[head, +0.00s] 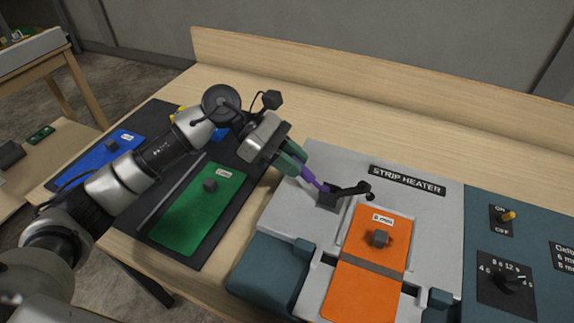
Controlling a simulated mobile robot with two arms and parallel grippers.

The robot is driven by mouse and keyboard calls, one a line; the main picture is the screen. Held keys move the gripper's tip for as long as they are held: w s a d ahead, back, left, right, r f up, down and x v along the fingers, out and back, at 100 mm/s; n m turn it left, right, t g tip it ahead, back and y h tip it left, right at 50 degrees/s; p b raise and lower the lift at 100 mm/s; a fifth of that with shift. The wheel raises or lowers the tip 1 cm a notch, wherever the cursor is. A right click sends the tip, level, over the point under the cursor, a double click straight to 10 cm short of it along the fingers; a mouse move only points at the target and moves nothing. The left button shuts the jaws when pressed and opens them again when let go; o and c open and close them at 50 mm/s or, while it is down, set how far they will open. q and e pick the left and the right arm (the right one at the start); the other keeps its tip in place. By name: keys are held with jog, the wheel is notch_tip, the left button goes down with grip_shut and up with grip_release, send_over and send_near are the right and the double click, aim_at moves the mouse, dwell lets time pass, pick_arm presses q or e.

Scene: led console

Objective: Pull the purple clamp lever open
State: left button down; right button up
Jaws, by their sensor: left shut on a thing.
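The purple clamp lever (311,178) sits on the left side of the strip heater (415,203), joined to a black clamp base (328,198). A black clamp arm reaches right from the base and ends in a dark tip above the orange plate. My left gripper (297,166), with green fingers, comes from the upper left and is shut on the lever's upper end. The fingers hide that end. The lever slants up and to the left from its base. My right gripper is not in view.
An orange plate (368,279) with a grey knob lies on the heater. Green (196,215) and blue (90,165) plates lie on a black mat at left, under my left arm. A teal control panel (535,232) with a switch and dial is at right. The table behind the heater is clear.

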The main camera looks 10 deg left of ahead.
aim_at(317, 183)
pick_arm(q)
jog(key=d+r+y, duration=0.1)
jog(key=y, duration=0.1)
jog(key=d+r+y, duration=0.1)
jog(key=shift+s+d+t+y, duration=0.15)
jog(key=shift+t+y, duration=0.15)
jog(key=shift+y, duration=0.1)
jog(key=shift+s+d+r+t+y+b, duration=0.1)
jog(key=shift+d+r+t+y+b, duration=0.1)
jog(key=shift+d+y, duration=0.35)
jog(key=shift+s+d+r+t+y+b, duration=0.15)
jog(key=shift+d+y+b, duration=0.2)
jog(key=shift+y, duration=0.45)
jog(key=shift+s+d+r+t+y+b, duration=0.1)
jog(key=shift+d+r+t+y, duration=0.05)
jog(key=shift+d+y, duration=0.45)
jog(key=shift+a, duration=0.1)
jog(key=c, duration=1)
grip_release()
jog(key=shift+r, duration=0.1)
jog(key=b+v, duration=0.1)
jog(key=v, duration=0.9)
jog(key=shift+r, duration=0.3)
